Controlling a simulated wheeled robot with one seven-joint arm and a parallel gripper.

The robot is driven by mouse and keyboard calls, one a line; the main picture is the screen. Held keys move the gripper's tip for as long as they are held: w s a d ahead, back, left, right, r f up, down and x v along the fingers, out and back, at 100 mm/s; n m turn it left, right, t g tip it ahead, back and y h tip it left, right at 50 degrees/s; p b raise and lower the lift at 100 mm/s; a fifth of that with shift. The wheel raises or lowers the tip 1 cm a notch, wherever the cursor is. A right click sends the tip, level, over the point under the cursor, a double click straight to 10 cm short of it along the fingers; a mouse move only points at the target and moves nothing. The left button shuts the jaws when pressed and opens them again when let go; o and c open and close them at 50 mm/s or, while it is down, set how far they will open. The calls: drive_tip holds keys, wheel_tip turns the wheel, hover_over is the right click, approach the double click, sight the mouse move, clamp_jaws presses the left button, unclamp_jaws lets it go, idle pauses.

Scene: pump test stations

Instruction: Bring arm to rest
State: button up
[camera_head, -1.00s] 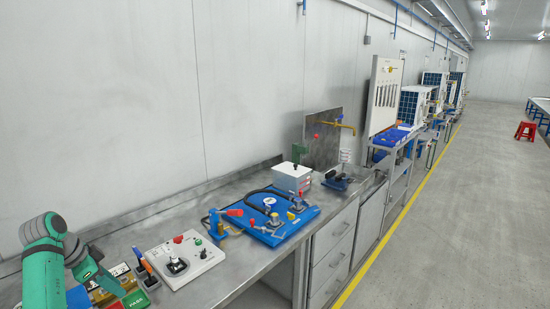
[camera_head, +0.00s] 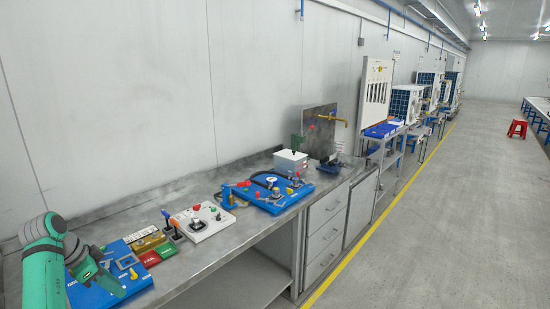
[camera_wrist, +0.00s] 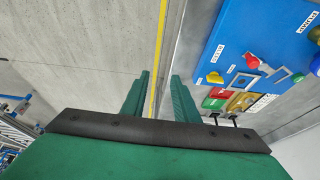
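My arm is folded at the lower left of the head view, over the near end of the steel bench (camera_head: 190,262). My gripper (camera_wrist: 159,92) shows in the wrist view as two green fingers with a clear gap between them. It is open and nothing is between the fingers. The floor with its yellow line lies beyond the fingertips. A blue board (camera_wrist: 262,45) with coloured knobs lies to the right of the fingers in the wrist view, apart from them. In the head view I cannot make out the fingers.
Under and beside my arm lies a blue board (camera_head: 132,286). Red and green blocks (camera_head: 150,259), a white control box (camera_head: 199,224) and a blue pump board (camera_head: 272,203) follow along the bench. A wall stands behind. The aisle (camera_head: 440,230) on the right is clear; a red stool (camera_head: 517,128) stands far off.

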drive_tip(key=w+d+f+n+t, duration=0.1)
drive_tip(key=w+d+f, duration=0.2)
drive_tip(key=d+f, duration=0.75)
drive_tip(key=w+d+f+n+t, duration=0.1)
drive_tip(key=w+d+f+t, duration=0.15)
drive_tip(key=d+f, duration=0.8)
drive_tip(key=s+d+f+n+t+y, duration=0.1)
drive_tip(key=s+d+f+n, duration=0.1)
drive_tip(key=s+d+f, duration=0.5)
drive_tip(key=s+d+f+n+t, duration=0.1)
drive_tip(key=s+d+f+n, duration=0.1)
drive_tip(key=d+f, duration=0.85)
drive_tip(key=s+d+r+n+t+y, duration=0.1)
drive_tip(key=s+d, duration=0.3)
drive_tip(key=s, duration=0.7)
drive_tip(key=s+d+n+t+y, duration=0.15)
drive_tip(key=s+d, duration=0.25)
drive_tip(key=s, duration=0.7)
drive_tip(key=s+r+t, duration=0.4)
drive_tip(key=s+r, duration=1.6)
drive_tip(key=r, duration=0.1)
drive_tip(key=shift+r, duration=0.25)
drive_tip(key=shift+d+h, duration=0.1)
drive_tip(key=shift+h, duration=0.15)
